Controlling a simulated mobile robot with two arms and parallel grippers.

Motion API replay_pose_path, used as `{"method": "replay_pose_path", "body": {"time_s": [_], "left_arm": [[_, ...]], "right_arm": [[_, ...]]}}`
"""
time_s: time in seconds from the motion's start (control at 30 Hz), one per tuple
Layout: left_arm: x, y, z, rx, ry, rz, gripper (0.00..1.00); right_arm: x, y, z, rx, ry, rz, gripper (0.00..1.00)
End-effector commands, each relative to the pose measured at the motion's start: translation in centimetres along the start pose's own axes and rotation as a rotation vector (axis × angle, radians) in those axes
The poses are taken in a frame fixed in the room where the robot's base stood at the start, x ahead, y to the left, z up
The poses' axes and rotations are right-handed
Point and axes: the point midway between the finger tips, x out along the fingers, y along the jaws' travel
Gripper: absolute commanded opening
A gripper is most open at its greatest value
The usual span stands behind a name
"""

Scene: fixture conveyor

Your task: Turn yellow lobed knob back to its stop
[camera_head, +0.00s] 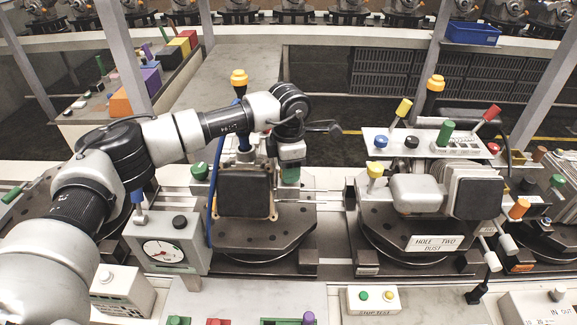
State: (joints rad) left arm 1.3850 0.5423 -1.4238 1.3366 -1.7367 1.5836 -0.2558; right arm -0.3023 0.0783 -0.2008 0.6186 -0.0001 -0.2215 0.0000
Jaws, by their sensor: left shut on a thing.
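A yellow lobed knob (375,171) stands upright on the left side of the right-hand fixture, beside a pale rounded block. Nothing touches it. My left arm reaches in from the left and bends down over the middle fixture (262,239). My left gripper (291,163) points down there, left of the yellow knob and apart from it. It appears shut on a green knob (291,176) at the right of the dark block; its fingertips are hard to make out. My right gripper is not in view.
A white panel (408,143) with upright yellow, green and red levers stands behind the yellow knob. A gauge box (166,246) is at the front left. Orange-topped beacons (239,78) rise behind the fixtures. A button box (373,300) sits in front.

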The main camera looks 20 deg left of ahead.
Motion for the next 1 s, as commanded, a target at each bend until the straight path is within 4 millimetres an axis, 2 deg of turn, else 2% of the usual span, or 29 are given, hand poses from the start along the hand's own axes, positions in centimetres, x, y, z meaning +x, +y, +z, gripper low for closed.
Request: {"method": "replay_pose_path", "body": {"time_s": [0.37,1.0], "left_arm": [[0.3,0.1,0.0,-0.137,-0.004,0.003,0.19],[0.1,0.1,0.1,-0.724,-0.008,0.003,0.19]], "right_arm": [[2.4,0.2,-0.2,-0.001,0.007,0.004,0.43],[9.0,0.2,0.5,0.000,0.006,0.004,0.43]]}}
